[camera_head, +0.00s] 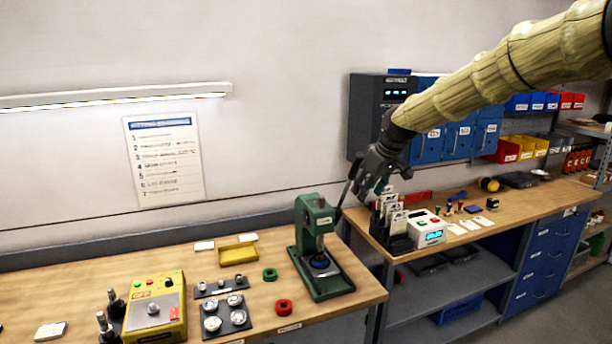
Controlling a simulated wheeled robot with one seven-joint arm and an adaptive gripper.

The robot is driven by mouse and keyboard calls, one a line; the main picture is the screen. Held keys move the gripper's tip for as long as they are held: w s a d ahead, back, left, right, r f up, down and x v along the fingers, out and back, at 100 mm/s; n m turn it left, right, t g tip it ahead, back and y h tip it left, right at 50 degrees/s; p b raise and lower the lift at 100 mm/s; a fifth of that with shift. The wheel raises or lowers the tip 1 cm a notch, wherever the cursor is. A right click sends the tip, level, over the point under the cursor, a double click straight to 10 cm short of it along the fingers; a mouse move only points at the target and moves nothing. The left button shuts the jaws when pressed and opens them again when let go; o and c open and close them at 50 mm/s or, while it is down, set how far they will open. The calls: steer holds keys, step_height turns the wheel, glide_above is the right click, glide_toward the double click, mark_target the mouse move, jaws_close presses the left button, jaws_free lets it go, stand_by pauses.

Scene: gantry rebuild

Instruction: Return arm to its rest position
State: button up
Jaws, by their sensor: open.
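My arm (480,85) reaches in from the upper right, in a yellowish sleeve, and slopes down to the left. My gripper (366,182) is at its end, dark grey, pointing down over the gap between the two benches. It is open, with nothing seen between its fingers. It hangs just right of the green press (312,240) and above the left end of the right bench (385,240), close to a dark rack of cards (392,222). Whether it touches the rack cannot be told.
The left bench (350,304) holds a yellow control box (155,312), black fixture plates (228,316), a yellow tray (238,254), and red (284,306) and green rings (270,274). A white device (428,232) stands beside the rack. Blue wall cabinets (458,138) are behind my arm.

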steer(key=s+a+f+m+g+b, duration=0.1)
steer(key=s+f+b, duration=0.15)
steer(key=f, duration=0.95)
steer(key=s+a+f+b, duration=0.1)
steer(key=s+f, duration=0.3)
steer(key=f, duration=0.8)
steer(key=s+f+m+g+b, duration=0.1)
steer(key=s+f+b, duration=0.1)
steer(key=s+f, duration=0.75)
steer(key=s+f+m+g+b, duration=0.1)
steer(key=s+f, duration=0.4)
steer(key=f, duration=1)
steer(key=s+d+f+m+h+b, duration=0.1)
steer(key=s+d+f+m+b, duration=0.2)
steer(key=s+f, duration=1.4)
steer(key=s+d+f+g+b, duration=0.1)
steer(key=s+d+f+b, duration=0.1)
steer(key=s, duration=0.9)
steer(key=s+d+f+m+g+h+b, duration=0.1)
steer(key=s+d+f+b, duration=0.1)
steer(key=s, duration=1)
steer(key=shift+s+d+f, duration=0.2)
steer(key=shift+s+f, duration=0.05)
steer(key=shift+f, duration=0.25)
